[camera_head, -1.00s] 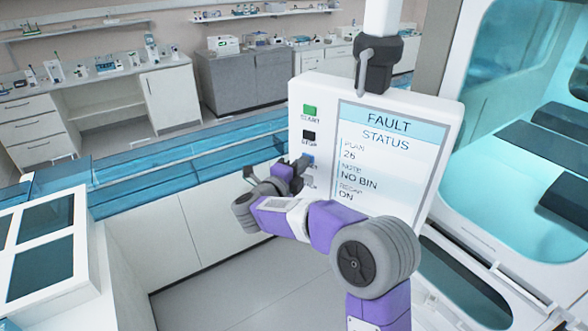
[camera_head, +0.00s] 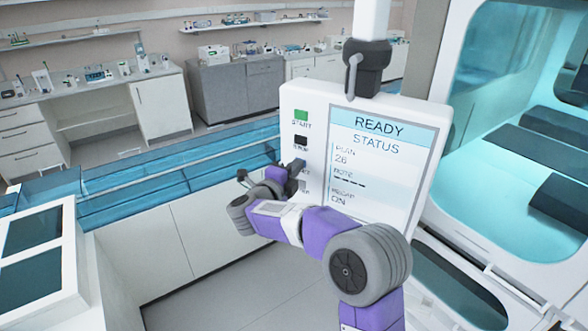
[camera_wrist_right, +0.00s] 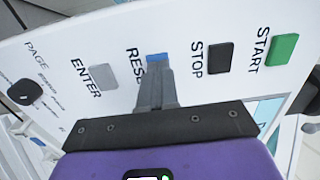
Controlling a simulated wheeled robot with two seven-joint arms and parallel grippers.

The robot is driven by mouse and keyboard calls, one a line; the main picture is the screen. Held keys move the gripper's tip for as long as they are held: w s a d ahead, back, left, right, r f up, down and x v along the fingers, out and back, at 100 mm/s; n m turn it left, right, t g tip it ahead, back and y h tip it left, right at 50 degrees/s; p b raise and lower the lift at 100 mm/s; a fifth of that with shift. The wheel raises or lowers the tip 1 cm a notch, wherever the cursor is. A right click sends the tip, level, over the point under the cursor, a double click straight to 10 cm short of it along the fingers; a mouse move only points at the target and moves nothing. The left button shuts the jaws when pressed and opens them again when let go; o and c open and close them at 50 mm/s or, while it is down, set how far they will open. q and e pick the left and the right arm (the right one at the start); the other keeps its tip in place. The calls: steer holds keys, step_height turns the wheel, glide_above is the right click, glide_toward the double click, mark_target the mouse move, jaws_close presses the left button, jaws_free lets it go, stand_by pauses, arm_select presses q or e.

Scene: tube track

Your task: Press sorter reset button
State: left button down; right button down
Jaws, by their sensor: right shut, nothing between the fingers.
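The white control panel (camera_head: 316,130) hangs in front of me, its screen (camera_head: 378,160) reading READY, STATUS, PLAN 26, with dashes under NOTE. The blue reset button (camera_wrist_right: 157,58) shows in the right wrist view, partly hidden behind my right gripper (camera_wrist_right: 155,85). The gripper is shut and empty, its tips at or just in front of the button; I cannot tell if they touch. In the head view my right gripper (camera_head: 296,170) reaches the panel's left button column and covers most of the reset button. My left gripper is not in view.
Above reset are the green START button (camera_head: 301,115) and black STOP button (camera_head: 301,140). In the wrist view the grey ENTER button (camera_wrist_right: 103,77) and a black knob (camera_wrist_right: 24,92) lie to the left. A blue transparent track (camera_head: 150,180) runs behind.

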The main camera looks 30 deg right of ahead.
steer(key=b+v, duration=0.2)
steer(key=v, duration=1.2)
steer(key=shift+b, duration=0.4)
steer(key=shift+w, duration=0.1)
